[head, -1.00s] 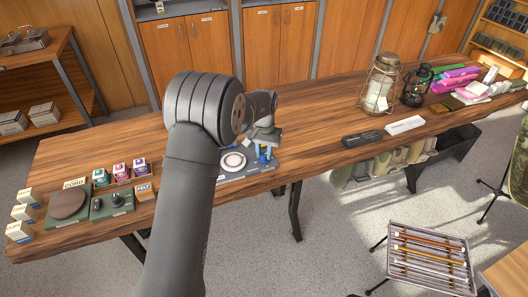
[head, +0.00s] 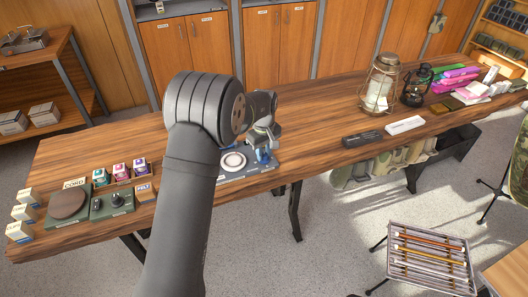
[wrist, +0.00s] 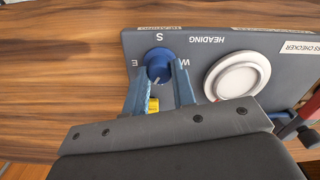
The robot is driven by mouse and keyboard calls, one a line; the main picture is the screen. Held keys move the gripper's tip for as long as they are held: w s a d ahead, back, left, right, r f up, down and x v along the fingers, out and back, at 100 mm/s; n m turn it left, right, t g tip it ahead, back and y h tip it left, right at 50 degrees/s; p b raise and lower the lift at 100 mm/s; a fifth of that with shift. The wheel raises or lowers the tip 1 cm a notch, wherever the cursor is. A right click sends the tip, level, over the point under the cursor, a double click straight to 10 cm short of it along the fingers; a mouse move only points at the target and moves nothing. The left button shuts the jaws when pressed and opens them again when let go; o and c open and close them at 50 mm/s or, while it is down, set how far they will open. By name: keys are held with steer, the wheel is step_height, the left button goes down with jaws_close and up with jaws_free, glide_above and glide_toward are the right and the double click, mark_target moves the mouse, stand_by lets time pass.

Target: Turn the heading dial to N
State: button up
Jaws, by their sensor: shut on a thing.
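The heading dial (wrist: 158,62) is a round blue knob on a dark grey panel (wrist: 200,45) in the wrist view. My gripper (wrist: 161,70) is shut on it, with one blue finger on each side. The letters S, E and W show around the knob. The N position is hidden behind my gripper. A pale mark on the knob points down and slightly left in the wrist view, away from S. In the head view, my gripper (head: 264,152) is at the panel (head: 232,176), and my arm hides much of it.
A white round disc (wrist: 237,80) sits beside the dial on the panel, near my right finger. A small yellow piece (wrist: 153,104) shows between the fingers. A lantern (head: 380,85) stands farther right on the wooden table. The table between them is largely clear.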

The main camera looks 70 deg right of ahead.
mark_target(264, 154)
steer(key=n, duration=0.5)
steer(key=shift+n, duration=0.4)
stand_by(0.4)
steer(key=o, duration=1)
step_height(264, 154, up, 18)
steer(key=shift+f, duration=0.25)
steer(key=shift+f, duration=0.1)
step_height(264, 154, down, 17)
steer(key=shift+f, duration=0.15)
stand_by(0.4)
